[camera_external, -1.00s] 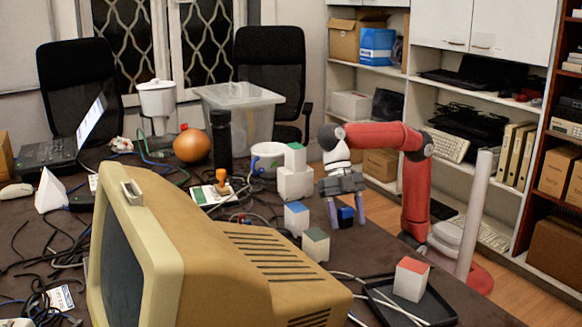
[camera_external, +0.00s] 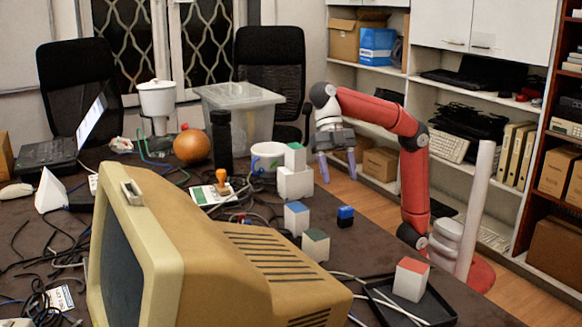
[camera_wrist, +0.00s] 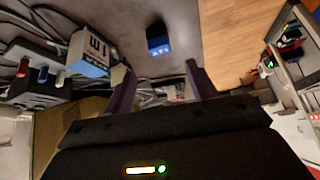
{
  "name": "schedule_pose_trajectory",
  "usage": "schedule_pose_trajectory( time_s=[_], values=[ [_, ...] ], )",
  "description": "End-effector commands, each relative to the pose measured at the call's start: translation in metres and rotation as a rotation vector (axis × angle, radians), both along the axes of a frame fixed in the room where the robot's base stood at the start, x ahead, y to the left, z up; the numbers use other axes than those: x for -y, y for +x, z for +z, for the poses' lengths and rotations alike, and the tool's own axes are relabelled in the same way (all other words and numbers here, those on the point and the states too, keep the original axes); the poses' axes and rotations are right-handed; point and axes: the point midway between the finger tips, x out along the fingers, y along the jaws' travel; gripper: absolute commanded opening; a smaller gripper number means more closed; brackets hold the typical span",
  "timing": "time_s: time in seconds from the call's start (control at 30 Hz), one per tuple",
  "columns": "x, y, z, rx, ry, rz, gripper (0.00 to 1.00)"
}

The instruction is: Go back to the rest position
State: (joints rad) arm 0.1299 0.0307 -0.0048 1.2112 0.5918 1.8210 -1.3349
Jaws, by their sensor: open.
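My gripper (camera_external: 337,170) is open and empty. It hangs in the air above the right part of the dark table, with its fingers pointing down. A small blue and black cube (camera_external: 345,216) stands on the table below and apart from the fingers. The cube also shows in the wrist view (camera_wrist: 158,40), beyond the gap between my two fingers (camera_wrist: 158,84). My red arm rises at the right edge of the table.
White blocks with a blue top (camera_external: 296,219), a green top (camera_external: 315,245) and a red top (camera_external: 411,279) stand nearby, the last in a black tray (camera_external: 440,308). A large beige monitor (camera_external: 190,250) fills the front. Cables lie around.

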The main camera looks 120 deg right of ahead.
Motion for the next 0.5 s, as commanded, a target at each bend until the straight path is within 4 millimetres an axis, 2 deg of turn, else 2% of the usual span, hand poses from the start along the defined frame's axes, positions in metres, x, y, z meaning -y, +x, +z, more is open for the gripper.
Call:
schedule_pose_trajectory(
  time_s=[0.13,0.4,0.5],
  values=[
    [0.004,-0.0008,0.0063,0.0,0.0,0.0,0.57],
    [0.0039,-0.0012,0.0061,0.001,0.0,0.001,0.57],
    [0.0005,-0.0071,0.0037,0.014,-0.003,0.003,0.57]
  ],
)
